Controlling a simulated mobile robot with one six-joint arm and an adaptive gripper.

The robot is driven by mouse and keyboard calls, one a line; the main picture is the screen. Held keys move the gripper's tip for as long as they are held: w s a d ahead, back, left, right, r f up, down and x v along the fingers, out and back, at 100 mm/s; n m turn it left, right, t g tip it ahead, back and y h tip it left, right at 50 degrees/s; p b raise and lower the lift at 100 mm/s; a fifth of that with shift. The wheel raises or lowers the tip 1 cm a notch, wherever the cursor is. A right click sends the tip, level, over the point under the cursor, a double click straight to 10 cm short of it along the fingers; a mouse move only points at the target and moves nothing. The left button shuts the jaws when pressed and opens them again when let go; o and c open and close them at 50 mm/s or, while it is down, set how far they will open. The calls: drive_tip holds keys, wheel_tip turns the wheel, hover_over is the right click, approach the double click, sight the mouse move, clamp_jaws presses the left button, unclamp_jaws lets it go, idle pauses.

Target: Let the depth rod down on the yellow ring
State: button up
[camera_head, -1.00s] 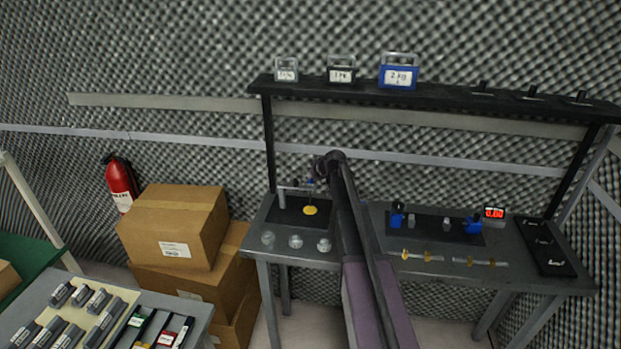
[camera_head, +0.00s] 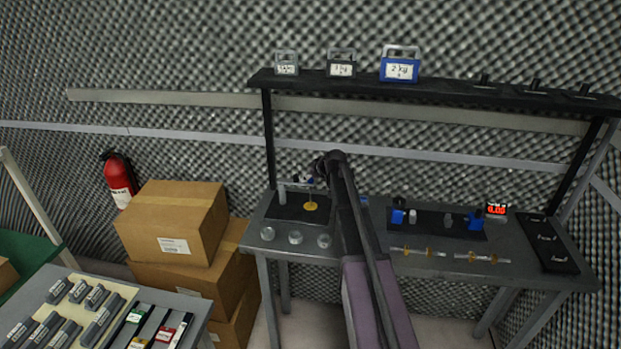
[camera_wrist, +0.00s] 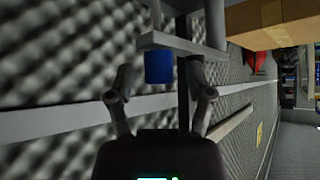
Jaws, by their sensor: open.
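The yellow ring (camera_head: 311,206) lies flat on a dark mat on the bench in the head view. The depth rod (camera_head: 310,193) shows as a thin upright line over it, held at a small stand arm. The gap at its lower end is too small to judge. A blue piece at its top (camera_head: 308,180) also shows in the wrist view (camera_wrist: 158,67). My gripper (camera_wrist: 160,78) is open, with one finger on each side of the blue piece and gaps visible on both sides. In the head view my gripper (camera_head: 320,167) is small and dark beside the stand's top.
The stand's grey arm (camera_wrist: 180,43) crosses just past my fingertips. Several clear glass pieces (camera_head: 295,237) stand along the bench's front edge. A dark shelf (camera_head: 440,93) with labelled weights spans above. Cardboard boxes (camera_head: 180,225) stand left of the bench.

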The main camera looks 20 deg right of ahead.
drive_tip(key=shift+r, duration=0.15)
wheel_tip(320, 180, up, 5)
drive_tip(key=p, duration=0.5)
drive_tip(key=shift+r+p, duration=0.2)
drive_tip(key=shift+p, duration=0.15)
drive_tip(key=shift+s+r+p, duration=0.2)
drive_tip(key=shift+r+p, duration=0.1)
drive_tip(key=p+v, duration=0.9)
drive_tip(key=v, duration=0.4)
drive_tip(key=s+a+f+m+g+h+b, duration=0.1)
drive_tip(key=s+a+f+g+b, duration=0.5)
drive_tip(key=s+a+f+b, duration=0.7)
drive_tip(key=shift+s+a+f+m+g+b, duration=0.4)
drive_tip(key=shift+s+a+f, duration=1.6)
drive_tip(key=shift+s+f, duration=1.1)
drive_tip(key=shift+s+r, duration=0.15)
